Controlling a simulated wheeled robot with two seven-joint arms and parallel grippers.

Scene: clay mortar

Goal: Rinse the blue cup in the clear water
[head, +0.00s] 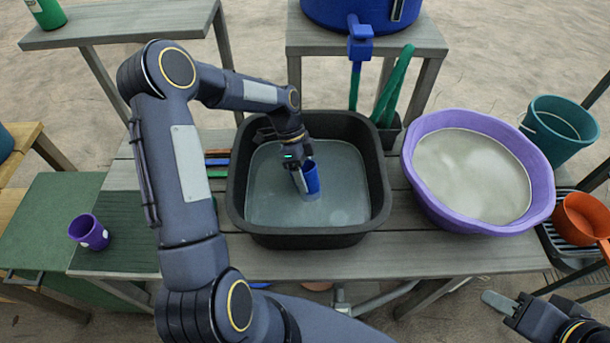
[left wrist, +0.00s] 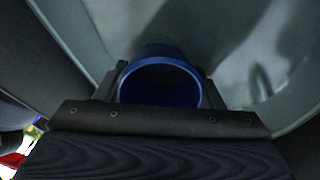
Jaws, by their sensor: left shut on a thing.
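The blue cup (head: 313,179) is in the black tub (head: 241,205), with its lower part at the greyish clear water (head: 345,190). My left gripper (head: 303,178) is shut on the cup's side and reaches down into the tub. The left wrist view shows the cup's open mouth (left wrist: 160,84) between the fingers (left wrist: 160,92). I cannot tell how deep the cup sits in the water. My right gripper (head: 500,305) is at the lower right, away from the tub; only part of it shows, and its opening is unclear.
A purple basin (head: 415,190) of cloudy, beige water stands to the right of the tub. A teal bucket (head: 548,150) and an orange pot (head: 580,218) are at the right. A blue barrel (head: 350,15) stands behind.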

